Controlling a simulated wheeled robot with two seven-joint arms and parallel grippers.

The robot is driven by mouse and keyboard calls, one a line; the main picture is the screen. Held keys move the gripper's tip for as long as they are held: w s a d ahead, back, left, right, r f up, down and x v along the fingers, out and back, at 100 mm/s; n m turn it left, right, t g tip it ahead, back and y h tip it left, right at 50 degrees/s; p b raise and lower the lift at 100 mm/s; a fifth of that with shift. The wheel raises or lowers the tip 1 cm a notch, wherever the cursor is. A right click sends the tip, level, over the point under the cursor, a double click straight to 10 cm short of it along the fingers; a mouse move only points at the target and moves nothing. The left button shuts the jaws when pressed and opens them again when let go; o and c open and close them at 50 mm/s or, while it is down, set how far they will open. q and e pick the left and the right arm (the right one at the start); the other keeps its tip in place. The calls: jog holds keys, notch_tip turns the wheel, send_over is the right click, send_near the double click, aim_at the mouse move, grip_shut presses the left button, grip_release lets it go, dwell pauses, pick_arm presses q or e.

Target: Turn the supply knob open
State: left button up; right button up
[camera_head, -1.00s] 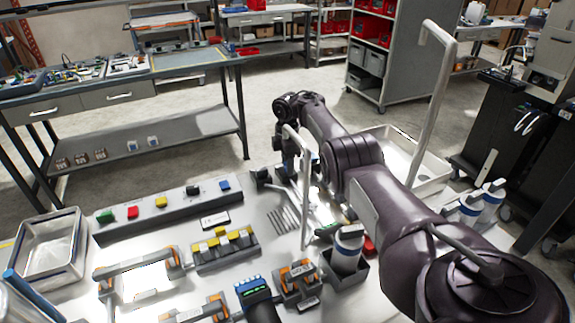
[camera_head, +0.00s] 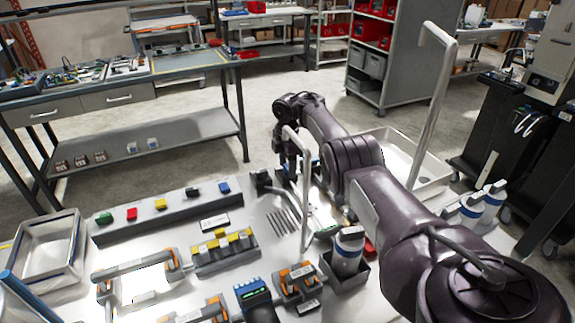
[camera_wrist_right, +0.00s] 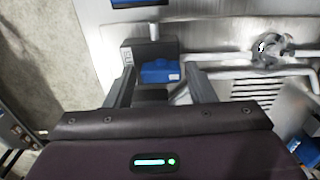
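My right gripper (camera_head: 284,150) reaches down at the far edge of the bench; the arm hides part of the bench behind it. In the right wrist view its two fingers (camera_wrist_right: 161,90) are apart. A blue block-shaped knob (camera_wrist_right: 160,71) on a dark grey housing (camera_wrist_right: 142,48) shows between and just beyond the fingertips. Contact with it cannot be told. A silver round handwheel (camera_wrist_right: 271,51) on pipes lies to the right of the fingers. Which of these is the supply knob is not labelled. My left gripper is not in view.
A tall bent pipe (camera_head: 440,110) and a shorter one (camera_head: 305,190) rise near my right arm.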

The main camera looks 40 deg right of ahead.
aim_at(287, 167)
jog(key=shift+o, duration=0.8)
jog(key=shift+r, duration=3.85)
